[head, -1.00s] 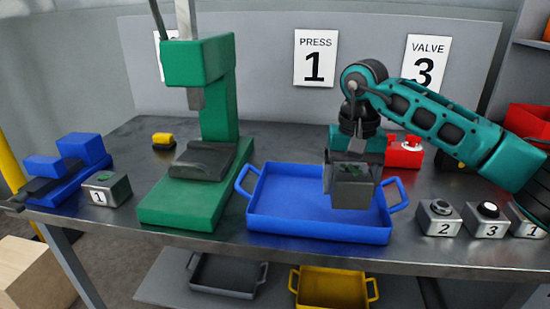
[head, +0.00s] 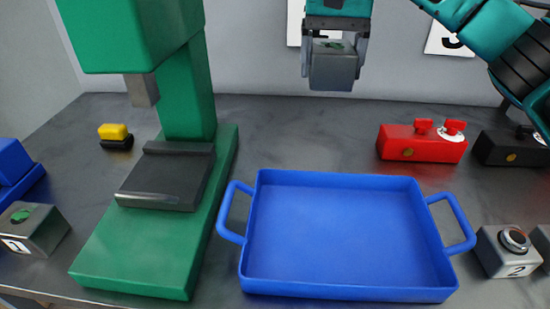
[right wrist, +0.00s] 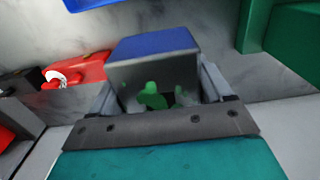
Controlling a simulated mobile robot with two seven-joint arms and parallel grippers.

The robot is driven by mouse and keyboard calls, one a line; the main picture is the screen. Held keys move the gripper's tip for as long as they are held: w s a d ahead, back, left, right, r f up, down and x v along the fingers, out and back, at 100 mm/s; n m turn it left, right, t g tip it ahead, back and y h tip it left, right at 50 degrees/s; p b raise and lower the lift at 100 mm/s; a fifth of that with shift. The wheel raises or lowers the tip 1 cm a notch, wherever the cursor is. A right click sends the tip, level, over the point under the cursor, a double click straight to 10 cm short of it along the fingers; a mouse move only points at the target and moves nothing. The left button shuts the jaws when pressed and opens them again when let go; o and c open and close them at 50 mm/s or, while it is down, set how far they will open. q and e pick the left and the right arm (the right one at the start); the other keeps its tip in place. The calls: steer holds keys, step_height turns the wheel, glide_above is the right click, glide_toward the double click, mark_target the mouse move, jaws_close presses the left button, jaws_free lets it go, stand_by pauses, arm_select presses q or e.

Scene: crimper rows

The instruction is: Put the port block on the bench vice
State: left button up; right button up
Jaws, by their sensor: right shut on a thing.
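A grey block with a green part on its top, which I take for the port block (head: 333,72), is held in the air above the back of the bench. My right gripper (head: 334,62) is shut on it, a finger on each side. In the right wrist view the block (right wrist: 155,62) sits between the fingers, its green part facing the camera. The bench vice (head: 15,172) is blue and cut off at the left edge, well away from the gripper. My left gripper is not in view.
A blue tray (head: 445,293), empty, stands in the middle. A tall green press (head: 190,110) stands between tray and vice. A numbered grey block (head: 36,228) is by the vice; another (head: 506,250) is right of the tray. A red valve unit (head: 420,144) stands behind right.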

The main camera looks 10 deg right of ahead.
steer(key=shift+w+f, duration=0.1)
steer(key=shift+f, duration=0.2)
steer(key=b, duration=0.2)
glide_above(318, 167)
step_height(318, 167, down, 5)
step_height(318, 167, down, 9)
steer(key=shift+r, duration=0.2)
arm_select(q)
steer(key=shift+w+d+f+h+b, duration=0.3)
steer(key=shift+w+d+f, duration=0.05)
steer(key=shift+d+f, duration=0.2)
arm_select(e)
steer(key=shift+f, duration=2.65)
steer(key=shift+f, duration=0.1)
steer(key=o, duration=1.5)
steer(key=shift+f, duration=0.15)
steer(key=shift+c, duration=0.2)
steer(key=o, duration=0.3)
steer(key=shift+o, duration=0.2)
